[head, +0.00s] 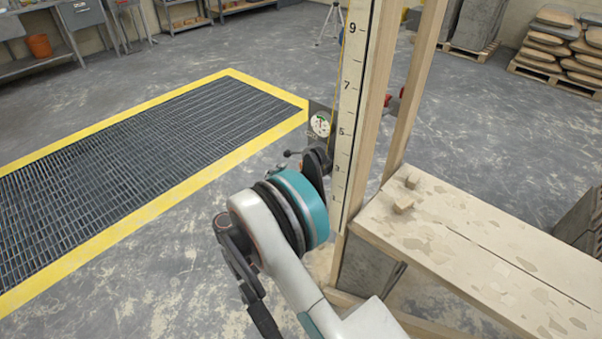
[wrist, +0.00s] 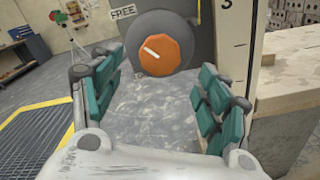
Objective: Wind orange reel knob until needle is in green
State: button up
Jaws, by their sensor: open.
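The orange reel knob (wrist: 167,55) is many-sided with a white line pointing to the upper left, set on a dark round disc. In the wrist view it lies straight ahead, beyond and between the fingers of my gripper (wrist: 157,95). The gripper is open and empty, its teal finger pads apart on either side, not touching the knob. In the head view the knob is hidden behind my arm. A round white gauge (head: 320,124) with a green part and a red part sits on a dark plate above; its needle is too small to read surely.
A tall numbered measuring staff (head: 352,90) stands beside the reel, against a wooden frame. A pale wooden bench (head: 480,250) is to the right. A yellow-edged floor grate (head: 150,160) lies to the left. A label reading FREE (wrist: 123,12) is left of the knob.

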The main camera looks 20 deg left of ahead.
jog(key=shift+v, duration=2)
jog(key=shift+d, duration=0.1)
